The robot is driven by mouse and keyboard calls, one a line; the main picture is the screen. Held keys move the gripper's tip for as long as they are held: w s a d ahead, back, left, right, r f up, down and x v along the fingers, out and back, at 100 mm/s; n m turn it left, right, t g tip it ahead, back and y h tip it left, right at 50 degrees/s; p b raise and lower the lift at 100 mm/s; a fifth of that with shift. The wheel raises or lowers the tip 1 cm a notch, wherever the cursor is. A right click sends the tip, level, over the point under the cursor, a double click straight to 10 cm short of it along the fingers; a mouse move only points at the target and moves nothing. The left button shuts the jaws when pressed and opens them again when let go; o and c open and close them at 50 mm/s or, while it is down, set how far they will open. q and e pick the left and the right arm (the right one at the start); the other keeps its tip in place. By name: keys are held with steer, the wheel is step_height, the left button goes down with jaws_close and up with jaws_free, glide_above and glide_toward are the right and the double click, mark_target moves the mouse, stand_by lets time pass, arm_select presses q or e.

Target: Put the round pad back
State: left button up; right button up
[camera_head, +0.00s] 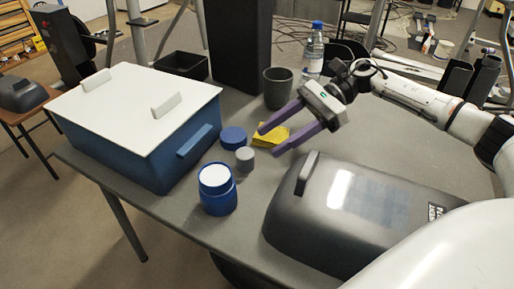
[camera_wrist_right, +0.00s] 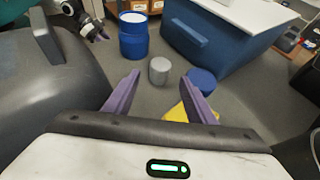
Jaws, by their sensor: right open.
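Several round things stand on the grey table; I cannot tell for sure which is the round pad. A short grey cylinder (camera_head: 244,159) stands beside a flat blue disc (camera_head: 233,138). A blue jar with a white top (camera_head: 217,190) stands upright in front of them. My right gripper (camera_head: 270,141) is open and empty, its purple fingers above a yellow cloth-like thing (camera_head: 268,138) and pointing toward the grey cylinder. In the right wrist view the grey cylinder (camera_wrist_right: 159,70) lies between and beyond the fingertips. My left gripper (camera_wrist_right: 97,33) shows small at the upper left there.
A blue box with a white lid (camera_head: 140,95) fills the table's left. A dark glossy housing (camera_head: 350,215) lies at front right. A dark cup (camera_head: 278,88), a water bottle (camera_head: 313,50) and a black bin (camera_head: 182,66) stand behind. Free tabletop lies around the cylinder.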

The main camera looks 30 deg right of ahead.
steer(key=shift+v, duration=2)
